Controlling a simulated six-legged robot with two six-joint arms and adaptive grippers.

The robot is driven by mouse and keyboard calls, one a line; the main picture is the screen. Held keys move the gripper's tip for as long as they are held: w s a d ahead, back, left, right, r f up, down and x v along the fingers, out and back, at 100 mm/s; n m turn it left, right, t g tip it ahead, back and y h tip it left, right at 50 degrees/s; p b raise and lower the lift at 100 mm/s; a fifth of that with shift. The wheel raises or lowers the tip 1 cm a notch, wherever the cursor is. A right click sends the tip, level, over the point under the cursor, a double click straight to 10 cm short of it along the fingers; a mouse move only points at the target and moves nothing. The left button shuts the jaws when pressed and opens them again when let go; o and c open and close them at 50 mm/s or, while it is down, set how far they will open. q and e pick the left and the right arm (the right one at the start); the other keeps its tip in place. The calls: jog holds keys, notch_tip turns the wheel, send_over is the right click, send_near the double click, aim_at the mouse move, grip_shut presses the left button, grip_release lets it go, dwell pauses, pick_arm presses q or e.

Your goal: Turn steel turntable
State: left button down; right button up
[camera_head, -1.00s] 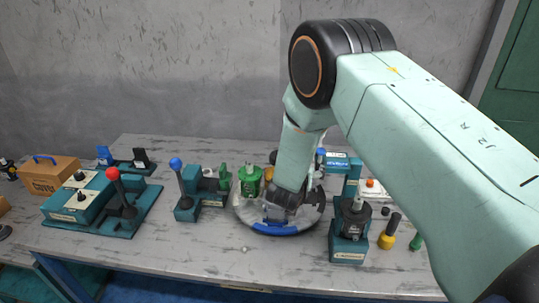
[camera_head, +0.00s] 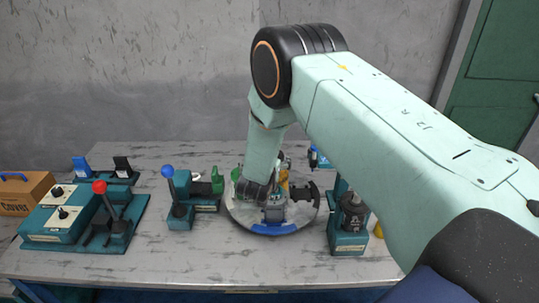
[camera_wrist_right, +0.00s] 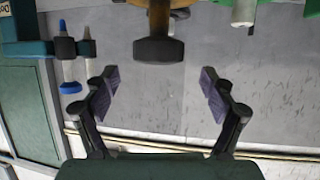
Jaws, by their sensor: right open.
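The steel turntable (camera_head: 240,215) is a round grey disc on the workbench in the head view, with a blue piece (camera_head: 274,228) at its front rim. My right arm reaches down over it and hides part of it. My right gripper (camera_head: 276,199) is low over the disc, partly hidden by its own wrist. In the right wrist view the gripper (camera_wrist_right: 160,86) is open, its two padded fingers wide apart. My left gripper is out of view.
A blue-knobbed lever unit (camera_head: 178,205) stands left of the turntable, and a teal press-like unit (camera_head: 347,228) stands close on its right. A red-knobbed control panel (camera_head: 85,215) and an orange box (camera_head: 25,195) are farther left. Bare bench (camera_head: 195,255) lies in front.

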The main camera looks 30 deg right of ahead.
jog(key=x, duration=0.4)
jog(key=shift+d+f, duration=0.15)
jog(key=shift+d, duration=0.2)
jog(key=shift+w+f, duration=0.1)
jog(key=shift+w, duration=0.3)
jog(key=shift+s+d, duration=0.15)
jog(key=shift+d, duration=0.1)
jog(key=shift+c, duration=0.2)
jog(key=shift+w+a, duration=0.2)
jog(key=c, duration=0.6)
jog(key=shift+s+d, duration=0.1)
jog(key=shift+d, duration=0.05)
jog(key=c, duration=1.1)
